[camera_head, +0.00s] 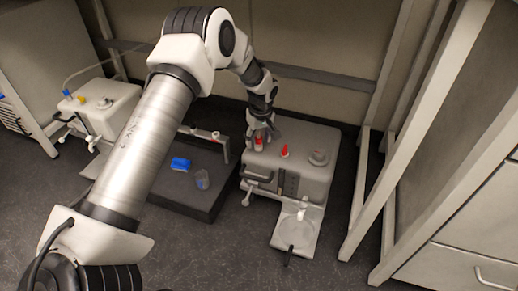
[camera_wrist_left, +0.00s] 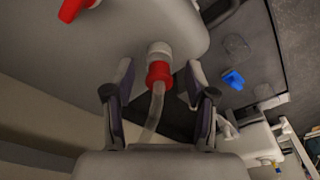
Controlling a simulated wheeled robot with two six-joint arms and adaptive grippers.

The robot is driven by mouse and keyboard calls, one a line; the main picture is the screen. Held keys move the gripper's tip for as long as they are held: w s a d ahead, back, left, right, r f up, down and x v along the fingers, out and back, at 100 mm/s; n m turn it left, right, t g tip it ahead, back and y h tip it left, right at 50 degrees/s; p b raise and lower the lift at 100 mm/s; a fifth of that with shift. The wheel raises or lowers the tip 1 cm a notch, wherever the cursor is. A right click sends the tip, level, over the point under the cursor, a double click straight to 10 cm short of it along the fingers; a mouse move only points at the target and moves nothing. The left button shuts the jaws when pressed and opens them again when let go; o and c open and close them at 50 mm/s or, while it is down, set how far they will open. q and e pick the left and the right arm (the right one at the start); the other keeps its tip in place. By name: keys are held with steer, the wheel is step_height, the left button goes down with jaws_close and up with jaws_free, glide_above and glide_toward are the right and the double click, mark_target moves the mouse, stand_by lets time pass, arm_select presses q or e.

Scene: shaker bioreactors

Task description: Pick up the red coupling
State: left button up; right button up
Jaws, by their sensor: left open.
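A red coupling (camera_wrist_left: 159,73) sits on a white fitting of the grey bioreactor unit, with a clear tube hanging from it, in the left wrist view. It also shows small in the head view (camera_head: 259,144) on top of the unit's left side. My left gripper (camera_wrist_left: 160,83) is open, with one finger on each side of the red coupling and a visible gap to both. In the head view my left gripper (camera_head: 262,135) reaches down over the left back of the unit. A second red part (camera_head: 285,151) stands to the right on the same unit. My right gripper is not shown.
The grey unit (camera_head: 315,145) has a front tray (camera_head: 299,232). A dark shaker platform (camera_head: 208,203) to its left carries a blue object (camera_head: 181,164) and a clear cup (camera_head: 202,179). A second white unit (camera_head: 108,107) stands far left. Frame posts (camera_head: 400,130) stand on the right.

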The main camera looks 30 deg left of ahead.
arm_select(q)
steer(key=shift+w, duration=0.1)
steer(key=c, duration=1.1)
steer(key=shift+o, duration=0.2)
